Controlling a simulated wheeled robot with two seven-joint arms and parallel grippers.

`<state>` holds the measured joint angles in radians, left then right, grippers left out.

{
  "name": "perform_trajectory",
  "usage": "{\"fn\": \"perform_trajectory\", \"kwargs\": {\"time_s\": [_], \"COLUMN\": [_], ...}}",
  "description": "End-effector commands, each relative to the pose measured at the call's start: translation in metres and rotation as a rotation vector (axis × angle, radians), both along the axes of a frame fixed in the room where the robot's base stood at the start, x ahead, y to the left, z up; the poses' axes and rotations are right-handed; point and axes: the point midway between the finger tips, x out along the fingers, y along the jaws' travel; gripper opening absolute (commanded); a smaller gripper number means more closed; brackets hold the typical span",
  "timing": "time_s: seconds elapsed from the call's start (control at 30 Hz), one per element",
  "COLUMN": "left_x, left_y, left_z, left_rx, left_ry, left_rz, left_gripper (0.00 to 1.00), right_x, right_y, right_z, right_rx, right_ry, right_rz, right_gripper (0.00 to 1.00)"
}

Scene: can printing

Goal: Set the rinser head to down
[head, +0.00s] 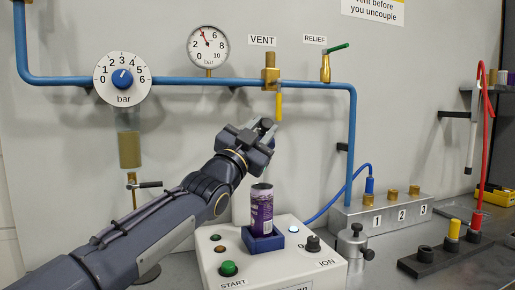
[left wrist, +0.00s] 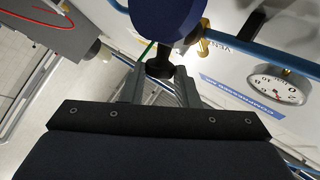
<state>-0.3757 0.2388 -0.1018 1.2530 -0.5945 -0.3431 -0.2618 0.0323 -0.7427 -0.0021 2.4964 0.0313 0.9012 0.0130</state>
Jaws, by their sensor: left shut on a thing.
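The can rinser is a pale box (head: 215,262) with a START button and an ION knob. A purple can (head: 262,208) stands upright in its blue holder (head: 263,240). My left gripper (head: 264,130) is above the can, with its fingers around a small black knob (head: 267,122). In the left wrist view the fingers (left wrist: 160,78) are shut on this black knob (left wrist: 160,66), beside a dark blue rounded body (left wrist: 163,18) that looks like the rinser head. In the head view my gripper hides most of that head, so its height setting is unclear. My right gripper is out of view.
A blue pipe (head: 200,81) runs along the wall with a regulator dial (head: 122,78), a gauge (head: 208,45), a yellow-handled vent valve (head: 271,75) and a green-handled relief valve (head: 326,65). A grey manifold (head: 380,212) stands right of the rinser.

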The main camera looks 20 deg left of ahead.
Motion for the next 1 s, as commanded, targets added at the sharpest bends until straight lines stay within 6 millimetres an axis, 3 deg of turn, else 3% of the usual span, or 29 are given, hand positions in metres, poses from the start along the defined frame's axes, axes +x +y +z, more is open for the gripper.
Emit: {"fn": "perform_trajectory", "kwargs": {"time_s": [0.03, 0.1, 0.4, 0.7, 1.0], "left_x": [-0.004, -0.009, -0.022, -0.026, -0.025], "left_y": [-0.003, -0.006, -0.016, -0.018, -0.018], "left_z": [-0.023, -0.034, -0.074, -0.097, -0.105], "left_rx": [0.024, 0.061, 0.198, 0.233, 0.233], "left_ry": [-0.035, -0.089, -0.288, -0.343, -0.337], "left_rz": [0.0, -0.001, 0.0, -0.001, -0.001], "left_gripper": [0.0, 0.0, 0.0, 0.0, 0.0], "right_x": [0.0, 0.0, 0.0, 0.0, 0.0], "right_y": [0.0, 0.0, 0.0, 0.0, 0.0], "right_z": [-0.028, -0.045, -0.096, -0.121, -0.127], "right_rx": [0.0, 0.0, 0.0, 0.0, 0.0], "right_ry": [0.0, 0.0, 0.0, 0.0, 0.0], "right_rz": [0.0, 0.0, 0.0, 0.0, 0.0], "right_gripper": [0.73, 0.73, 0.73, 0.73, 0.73]}}
